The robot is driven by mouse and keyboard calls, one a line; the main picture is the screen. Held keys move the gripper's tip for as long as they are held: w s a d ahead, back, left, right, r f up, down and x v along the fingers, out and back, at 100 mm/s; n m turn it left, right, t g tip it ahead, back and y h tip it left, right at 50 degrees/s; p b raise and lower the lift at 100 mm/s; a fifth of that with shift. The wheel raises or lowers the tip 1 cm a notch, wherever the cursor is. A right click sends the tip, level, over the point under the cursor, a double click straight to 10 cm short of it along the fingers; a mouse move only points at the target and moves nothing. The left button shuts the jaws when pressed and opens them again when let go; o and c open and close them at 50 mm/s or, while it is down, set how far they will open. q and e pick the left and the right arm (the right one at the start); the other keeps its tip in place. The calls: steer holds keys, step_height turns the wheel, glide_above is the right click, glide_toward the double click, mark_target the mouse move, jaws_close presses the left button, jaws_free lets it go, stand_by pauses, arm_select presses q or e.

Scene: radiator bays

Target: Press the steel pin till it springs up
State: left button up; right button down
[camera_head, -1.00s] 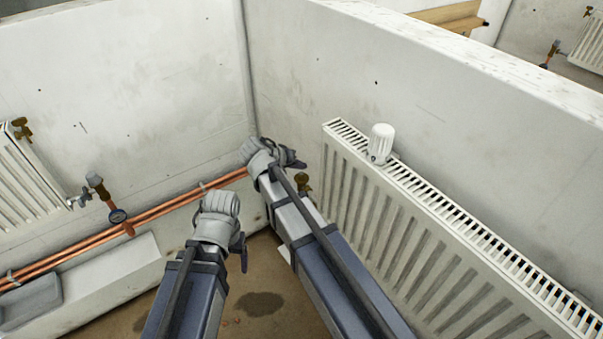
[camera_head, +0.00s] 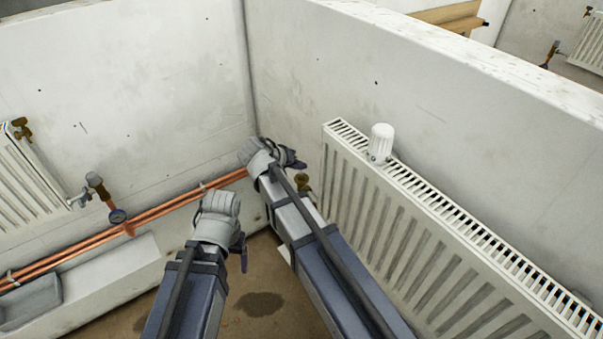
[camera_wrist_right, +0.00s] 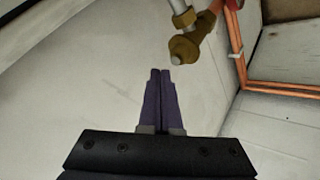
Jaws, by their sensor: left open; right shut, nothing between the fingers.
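A brass valve (camera_head: 303,183) sits at the left end of the radiator (camera_head: 400,235). My right gripper (camera_head: 298,162) is just up and left of the valve in the head view. In the wrist view its dark fingers (camera_wrist_right: 160,72) are shut and empty, with the tips apart from the valve in the picture. My left gripper (camera_head: 242,260) is open and empty, lower left, away from the valve.
A white thermostat head (camera_head: 381,142) stands on the radiator top. A grey tray (camera_head: 30,300) is at lower left. White walls close off the corner.

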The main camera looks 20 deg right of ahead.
steer(key=shift+f, duration=0.1)
stand_by(0.3)
steer(key=shift+f+b, duration=0.35)
steer(key=shift+b, duration=0.05)
steer(key=shift+f+b, duration=0.35)
steer(key=shift+b, duration=0.05)
stand_by(0.5)
steer(key=shift+r, duration=0.1)
steer(key=shift+r+p, duration=0.7)
steer(key=shift+p, duration=0.1)
step_height(320, 180, up, 5)
steer(key=p, duration=0.5)
stand_by(0.3)
